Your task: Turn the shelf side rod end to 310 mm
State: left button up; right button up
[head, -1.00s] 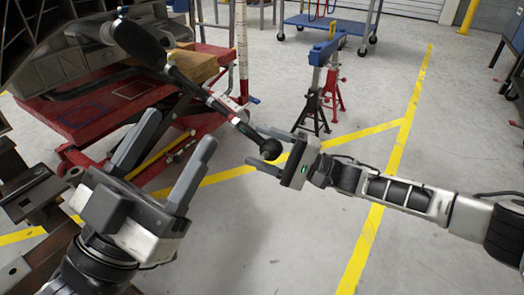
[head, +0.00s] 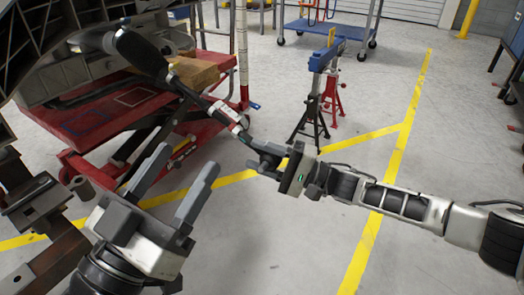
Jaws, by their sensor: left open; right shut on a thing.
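A long dark rod (head: 190,92) runs from a thick black sleeve (head: 140,52) at upper left down to the right, with a pale, label-like section (head: 226,113) along it. Its lower end is at my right gripper (head: 268,157), which is shut on the rod end; the fingers hide most of that end. My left gripper (head: 182,170) is open and empty, below and left of the rod, fingers pointing up and apart from it. I cannot read any length on the rod.
A red lift table (head: 100,118) with a wooden block (head: 195,70) stands behind the rod. A black stand (head: 310,120) and a red stand (head: 333,95) are behind my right gripper. A blue cart (head: 325,28) is further back. Floor at lower centre is clear.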

jog(key=n+t+h+p, duration=0.1)
jog(key=n+p, duration=0.1)
jog(key=p, duration=0.2)
jog(key=shift+w, duration=0.1)
jog(key=shift+t+h+p, duration=0.3)
jog(key=shift+h, duration=0.1)
pick_arm(q)
notch_tip(320, 180, down, 8)
jog(key=s+n+g+y+p, duration=0.1)
jog(key=s+n+g+y, duration=0.1)
jog(key=n+g+y, duration=0.1)
jog(key=shift+s+d+r+n+g+y, duration=0.15)
jog(key=shift+d+r+n+g+y, duration=0.15)
jog(key=shift+n+g, duration=0.55)
pick_arm(e)
jog(key=shift+w+f+n+t, duration=0.15)
jog(key=shift+n+t, duration=0.15)
jog(key=shift+n, duration=0.4)
pick_arm(q)
jog(key=shift+f, duration=0.15)
pick_arm(e)
jog(key=shift+h, duration=0.3)
jog(key=o, duration=1)
jog(key=shift+c, duration=0.2)
jog(key=shift+d+f, duration=0.1)
jog(key=shift+d, duration=0.05)
